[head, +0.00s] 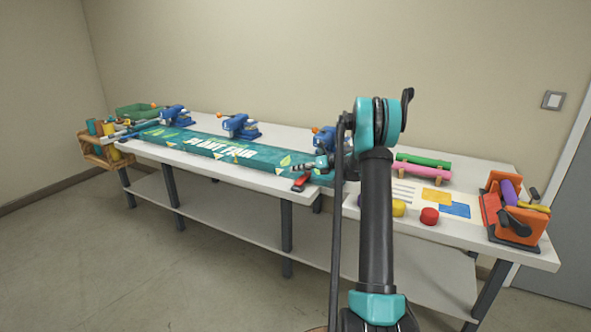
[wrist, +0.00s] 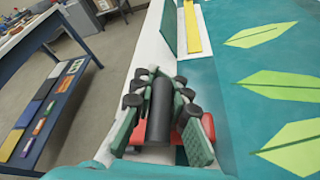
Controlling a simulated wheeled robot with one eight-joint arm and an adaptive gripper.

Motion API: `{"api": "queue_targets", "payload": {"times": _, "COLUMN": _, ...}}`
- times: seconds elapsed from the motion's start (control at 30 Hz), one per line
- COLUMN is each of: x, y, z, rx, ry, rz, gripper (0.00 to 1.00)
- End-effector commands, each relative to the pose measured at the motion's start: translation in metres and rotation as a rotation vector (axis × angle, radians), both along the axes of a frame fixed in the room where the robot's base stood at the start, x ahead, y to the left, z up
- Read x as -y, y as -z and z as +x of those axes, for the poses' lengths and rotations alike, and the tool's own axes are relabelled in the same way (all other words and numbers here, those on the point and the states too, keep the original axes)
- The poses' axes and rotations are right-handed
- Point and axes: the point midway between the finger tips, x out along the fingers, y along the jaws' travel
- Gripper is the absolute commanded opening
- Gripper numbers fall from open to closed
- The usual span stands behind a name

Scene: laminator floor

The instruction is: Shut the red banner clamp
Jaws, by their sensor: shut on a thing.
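The red banner clamp (head: 300,183) is at the front edge of the white table, by the right part of the green banner (head: 200,143). In the wrist view, red parts of the clamp (wrist: 208,127) show on both sides of a black cylindrical handle (wrist: 160,112). My gripper (head: 315,166) is low over the banner's right end beside the clamp. In the wrist view, my gripper's (wrist: 161,88) green fingers are shut around the black handle. The fingers hide much of the clamp, and I cannot tell how far its jaw is closed.
Blue clamps (head: 240,127) with orange tips line the banner's back edge. A wooden crate (head: 98,155) stands at the left end. An orange roller device (head: 512,212), a red puck (head: 429,216) and a pink roll (head: 425,173) are at the right. The floor in front is clear.

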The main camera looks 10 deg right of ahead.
Motion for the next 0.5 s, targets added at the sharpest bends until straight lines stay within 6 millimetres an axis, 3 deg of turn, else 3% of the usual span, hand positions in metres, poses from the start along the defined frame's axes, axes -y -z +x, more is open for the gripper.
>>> {"api": "queue_targets", "payload": {"times": 0.5, "x": 0.0016, "y": 0.007, "z": 0.0006, "rx": 0.001, "ry": -0.004, "rz": -0.005, "gripper": 0.0}}
